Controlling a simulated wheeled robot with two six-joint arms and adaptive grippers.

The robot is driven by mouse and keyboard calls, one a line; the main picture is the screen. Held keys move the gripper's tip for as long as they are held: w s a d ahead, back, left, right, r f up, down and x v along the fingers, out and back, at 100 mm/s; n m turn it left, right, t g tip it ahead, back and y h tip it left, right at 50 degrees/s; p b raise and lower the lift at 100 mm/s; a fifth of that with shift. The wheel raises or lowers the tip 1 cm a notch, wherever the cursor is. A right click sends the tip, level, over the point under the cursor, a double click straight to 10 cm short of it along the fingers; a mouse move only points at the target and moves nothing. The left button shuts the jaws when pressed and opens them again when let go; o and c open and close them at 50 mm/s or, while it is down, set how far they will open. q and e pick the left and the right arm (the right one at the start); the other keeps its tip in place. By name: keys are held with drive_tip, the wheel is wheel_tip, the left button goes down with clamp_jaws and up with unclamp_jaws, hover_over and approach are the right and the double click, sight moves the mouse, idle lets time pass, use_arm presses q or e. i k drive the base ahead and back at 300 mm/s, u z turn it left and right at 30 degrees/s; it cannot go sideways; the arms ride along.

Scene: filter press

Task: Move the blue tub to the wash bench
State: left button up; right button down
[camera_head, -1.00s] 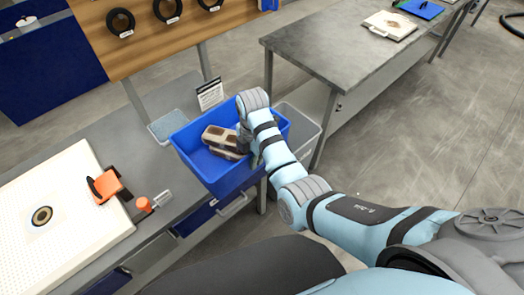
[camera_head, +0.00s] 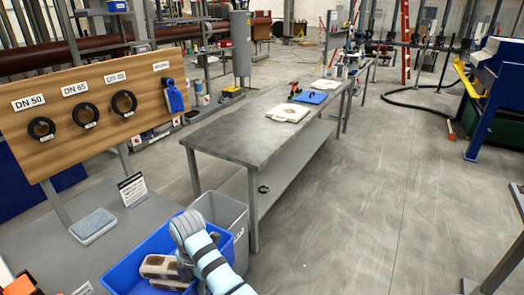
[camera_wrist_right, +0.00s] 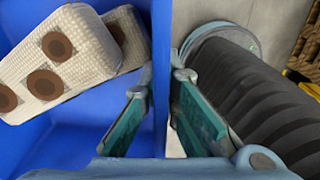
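The blue tub (camera_head: 125,271) stands at the lower left of the head view, partly cut off by the bottom edge. It holds tan blocks with brown round spots (camera_head: 160,267). In the right wrist view the tub's wall (camera_wrist_right: 161,45) runs between the two fingers of my right gripper (camera_wrist_right: 164,78), one inside and one outside. They look closed onto the wall; the contact is partly hidden. In the head view my right arm covers this grip. My left gripper is not in view. Which bench is the wash bench is not marked; a long grey metal bench (camera_head: 240,135) stands beyond the tub.
A grey bin (camera_head: 222,212) stands right beside the tub. A light blue pad (camera_head: 93,225) and a small sign (camera_head: 132,189) are on the near table. White plates (camera_head: 287,112) and a blue plate (camera_head: 311,97) lie on the far bench.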

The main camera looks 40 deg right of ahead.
sight(250, 139)
drive_tip(key=z, duration=0.7)
drive_tip(key=i, duration=0.6)
drive_tip(key=z, duration=1.25)
drive_tip(key=i, duration=1.35)
drive_tip(key=u, duration=0.35)
drive_tip(key=i, duration=1.05)
drive_tip(key=u, duration=0.85)
